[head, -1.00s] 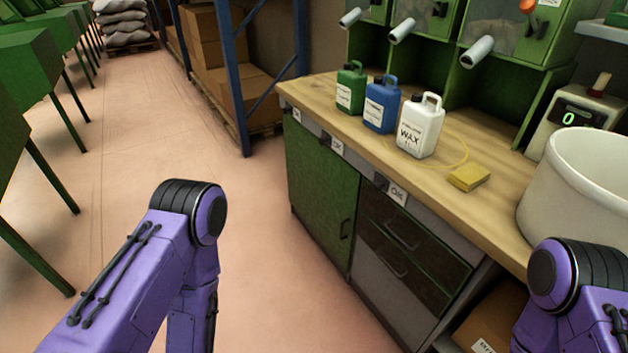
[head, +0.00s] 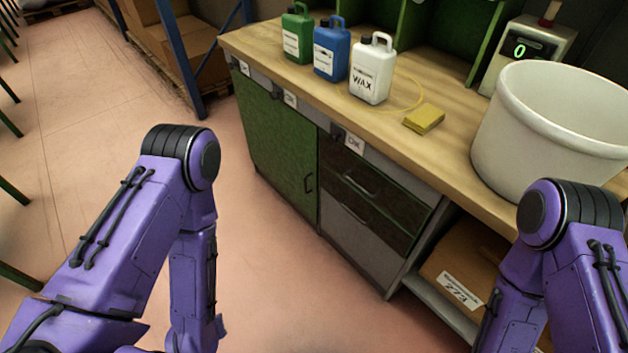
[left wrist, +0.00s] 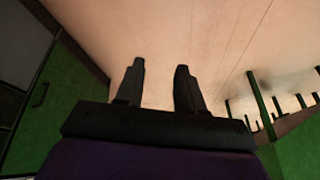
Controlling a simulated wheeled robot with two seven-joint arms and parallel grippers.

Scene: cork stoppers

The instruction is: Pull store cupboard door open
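The green store cupboard door (head: 275,150) is shut, under the left part of the wooden workbench. Its dark upright handle (head: 308,182) is near the door's right edge. In the left wrist view the green door (left wrist: 50,100) is at the left with its dark handle (left wrist: 40,94). My left gripper (left wrist: 160,80) is open and empty, with two dark fingers apart over the pale floor. It is away from the handle, not touching it. In the head view both my arms show, but their grippers are out of the picture.
Dark drawers (head: 370,195) are right of the door. A cardboard box (head: 465,270) sits on a low shelf. Jugs, including a white wax jug (head: 371,70), a yellow sponge (head: 424,119) and a white tub (head: 545,130) stand on the bench (head: 290,75). The floor (head: 270,270) before the door is clear.

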